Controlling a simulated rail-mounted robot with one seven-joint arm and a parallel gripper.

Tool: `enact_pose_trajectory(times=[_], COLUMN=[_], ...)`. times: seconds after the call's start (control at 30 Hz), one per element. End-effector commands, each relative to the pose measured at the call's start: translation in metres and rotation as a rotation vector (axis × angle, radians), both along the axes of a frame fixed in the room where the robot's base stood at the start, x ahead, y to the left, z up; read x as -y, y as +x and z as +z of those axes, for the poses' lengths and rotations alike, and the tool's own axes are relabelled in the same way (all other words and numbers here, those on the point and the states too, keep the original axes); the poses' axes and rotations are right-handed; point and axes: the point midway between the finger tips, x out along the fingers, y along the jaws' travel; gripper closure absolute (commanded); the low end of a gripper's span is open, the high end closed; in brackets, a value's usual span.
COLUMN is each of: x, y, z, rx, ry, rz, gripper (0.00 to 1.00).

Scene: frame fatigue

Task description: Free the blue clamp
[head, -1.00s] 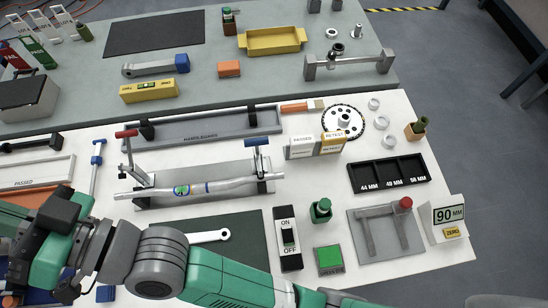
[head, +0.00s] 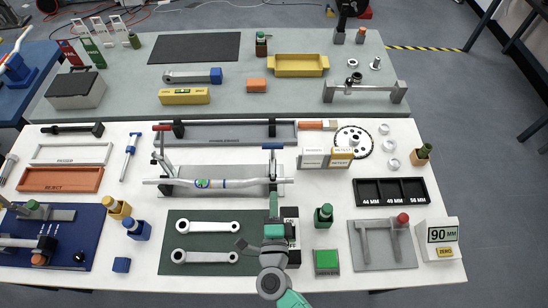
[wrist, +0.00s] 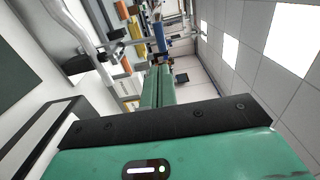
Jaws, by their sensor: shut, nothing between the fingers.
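The handlebar (head: 215,183) lies across a grey fixture (head: 232,170), between a red-handled clamp (head: 162,128) at the left and the blue clamp (head: 273,147) at the right. The blue clamp's handle lies level on top of its upright post. My gripper (head: 273,197) is shut and empty, just in front of the fixture's right end and below the blue handle in the picture. In the wrist view my green fingers (wrist: 160,70) are together and point toward a blue piece (wrist: 180,47), which looks like the clamp's handle. I cannot tell whether they touch.
An ON/OFF switch box (head: 292,225) stands close to my gripper, partly hidden by it.

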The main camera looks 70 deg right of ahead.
Motion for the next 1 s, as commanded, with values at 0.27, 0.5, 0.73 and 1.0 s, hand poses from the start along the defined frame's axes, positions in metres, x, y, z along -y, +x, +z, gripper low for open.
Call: enact_pose_trajectory(times=[0.27, 0.5, 0.73, 1.0], x=[0.022, 0.071, 0.11, 0.128], y=[0.01, 0.031, 0.049, 0.057], z=[0.002, 0.001, 0.001, 0.001], rx=[0.001, 0.001, 0.0, 0.0], ry=[-0.003, -0.003, -0.003, -0.002], rz=[-0.001, -0.001, 0.001, 0.002], gripper=[1.0, 1.0, 1.0, 1.0])
